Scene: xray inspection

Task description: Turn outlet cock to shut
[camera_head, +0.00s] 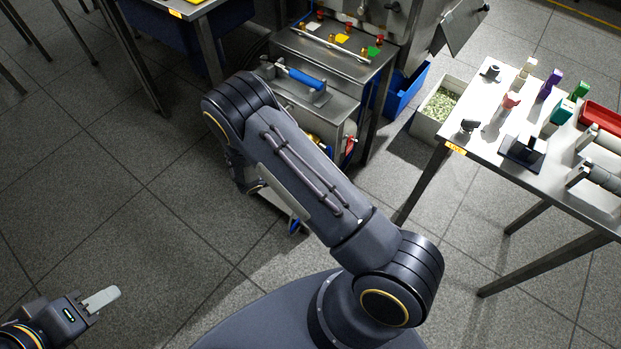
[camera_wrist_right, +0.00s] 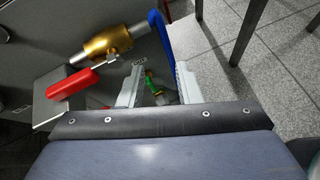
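A brass cock (camera_wrist_right: 108,42) with a red lever (camera_wrist_right: 73,88) sits on a steel pipe at the upper left of the right wrist view. A smaller fitting with a green handle (camera_wrist_right: 154,85) shows between my right gripper's fingers (camera_wrist_right: 158,88). In the head view my right arm hides this gripper; a red handle (camera_head: 350,146) shows on the steel cabinet. My left gripper (camera_head: 101,299) is low at the left, over the floor, seen edge-on.
The steel cabinet (camera_head: 345,62) carries a blue-handled part (camera_head: 302,79) and small coloured valves on top. A blue bin (camera_head: 405,92) and a side table (camera_head: 480,137) with parts stand right. Floor at left is clear.

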